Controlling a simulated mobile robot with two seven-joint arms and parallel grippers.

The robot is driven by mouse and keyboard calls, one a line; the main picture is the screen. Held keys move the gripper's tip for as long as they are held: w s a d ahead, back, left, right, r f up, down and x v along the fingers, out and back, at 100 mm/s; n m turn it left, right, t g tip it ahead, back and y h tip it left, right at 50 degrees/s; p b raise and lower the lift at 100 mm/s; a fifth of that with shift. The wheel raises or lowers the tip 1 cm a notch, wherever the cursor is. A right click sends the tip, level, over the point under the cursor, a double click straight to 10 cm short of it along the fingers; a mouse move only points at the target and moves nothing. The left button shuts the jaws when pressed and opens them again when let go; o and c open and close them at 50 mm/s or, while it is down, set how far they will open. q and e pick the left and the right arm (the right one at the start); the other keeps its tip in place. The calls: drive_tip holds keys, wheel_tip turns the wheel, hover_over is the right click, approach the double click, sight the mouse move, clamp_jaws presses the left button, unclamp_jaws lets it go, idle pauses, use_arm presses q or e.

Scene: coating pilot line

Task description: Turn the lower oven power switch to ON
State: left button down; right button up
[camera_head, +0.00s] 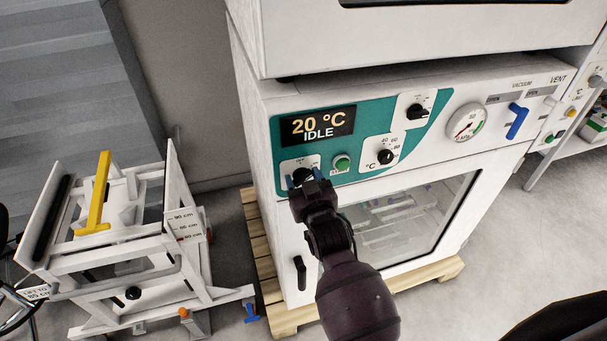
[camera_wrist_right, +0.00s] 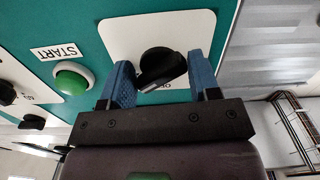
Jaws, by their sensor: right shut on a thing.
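The lower oven (camera_head: 268,180) has a teal control panel with a display (camera_head: 318,126) reading 20 °C and IDLE. Its power switch is a black knob (camera_head: 301,174) on a white plate at the panel's lower left. In the right wrist view the knob (camera_wrist_right: 161,66) sits between the blue fingertips of my right gripper (camera_wrist_right: 161,84), which is shut on it. In the head view my right gripper (camera_head: 304,179) reaches up to the switch and partly covers it. The knob's exact pointing direction is hard to tell. My left gripper is not in view.
A green START button (camera_head: 342,162) is just right of the switch. A temperature dial (camera_head: 386,156), a gauge (camera_head: 466,122) and a blue valve handle (camera_head: 517,121) lie further right. A white lift cart with a yellow handle (camera_head: 100,190) stands left of the oven's wooden pallet (camera_head: 262,245).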

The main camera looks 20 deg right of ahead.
drive_tip(key=o, duration=0.6)
drive_tip(key=shift+m, duration=0.4)
drive_tip(key=o, duration=0.5)
drive_tip(key=shift+o, duration=0.2)
drive_tip(key=shift+s, duration=0.15)
drive_tip(key=s, duration=0.5)
drive_tip(key=shift+s+d+p, duration=0.1)
drive_tip(key=shift+s+p, duration=0.3)
